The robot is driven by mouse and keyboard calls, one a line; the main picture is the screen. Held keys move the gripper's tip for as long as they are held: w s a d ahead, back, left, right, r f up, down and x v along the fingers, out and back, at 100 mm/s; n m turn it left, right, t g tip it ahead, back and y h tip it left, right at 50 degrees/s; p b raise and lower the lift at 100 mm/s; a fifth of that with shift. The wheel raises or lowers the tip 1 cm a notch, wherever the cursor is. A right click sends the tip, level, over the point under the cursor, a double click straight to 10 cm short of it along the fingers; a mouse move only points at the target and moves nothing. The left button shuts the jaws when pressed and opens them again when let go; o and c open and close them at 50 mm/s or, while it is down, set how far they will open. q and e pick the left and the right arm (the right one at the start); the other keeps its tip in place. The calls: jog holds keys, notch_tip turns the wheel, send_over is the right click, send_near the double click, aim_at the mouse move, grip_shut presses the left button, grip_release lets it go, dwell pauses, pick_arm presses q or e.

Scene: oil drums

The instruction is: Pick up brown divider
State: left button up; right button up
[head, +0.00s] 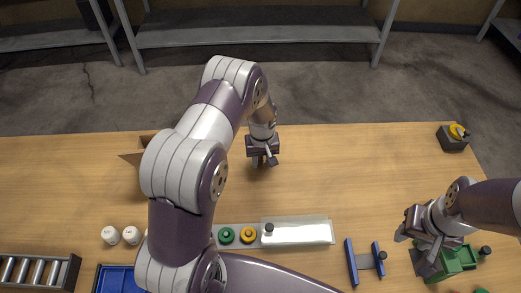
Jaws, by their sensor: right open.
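A brown piece (131,159) with a pointed corner shows at the left of the table, mostly hidden behind my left arm. I cannot tell whether it is the divider or part of a brown box. My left gripper (264,160) points down over the middle back of the table, to the right of the brown piece and apart from it. Its fingers are small here and I cannot tell whether they are open. I see nothing hanging from it. My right gripper (416,246) is open at the front right, close to a green object (457,259).
A tray with a white panel (297,232) lies at the front middle. A blue holder (351,262), a blue bin (114,279), a roller rack (42,271) and white bottles (131,235) line the front. A dark box (454,142) stands back right. The table's middle right is clear.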

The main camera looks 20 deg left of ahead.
pick_arm(q)
grip_shut()
jog(key=shift+r, duration=0.1)
